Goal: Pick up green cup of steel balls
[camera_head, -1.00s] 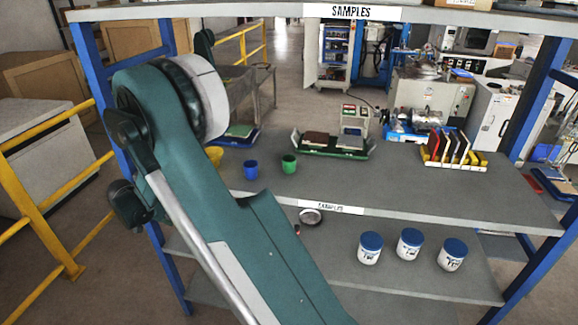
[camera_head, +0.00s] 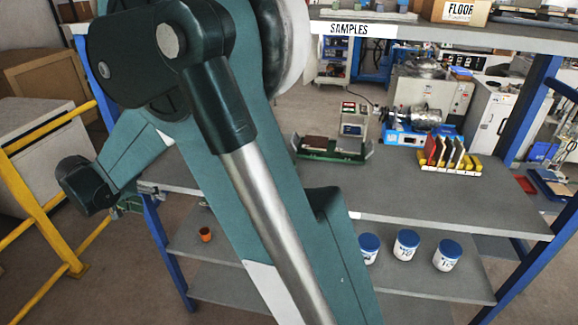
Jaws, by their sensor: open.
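The green cup is not visible now; my raised arm covers the part of the middle shelf (camera_head: 430,205) where it stood a second ago beside a blue cup. The blue cup is hidden too. My gripper (camera_head: 152,189) shows only as a small part beyond my dark wrist, at the left edge of the middle shelf. Its fingers are hard to make out, and I see nothing held in it. Its distance from the hidden cup cannot be told.
A green tray (camera_head: 309,154) with blocks and a rack of upright tiles (camera_head: 443,167) stand on the middle shelf. White jars with blue lids (camera_head: 406,243) and a small orange cup (camera_head: 205,234) are on the shelf below. Blue posts (camera_head: 543,100) and yellow rails (camera_head: 28,195) flank the shelving.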

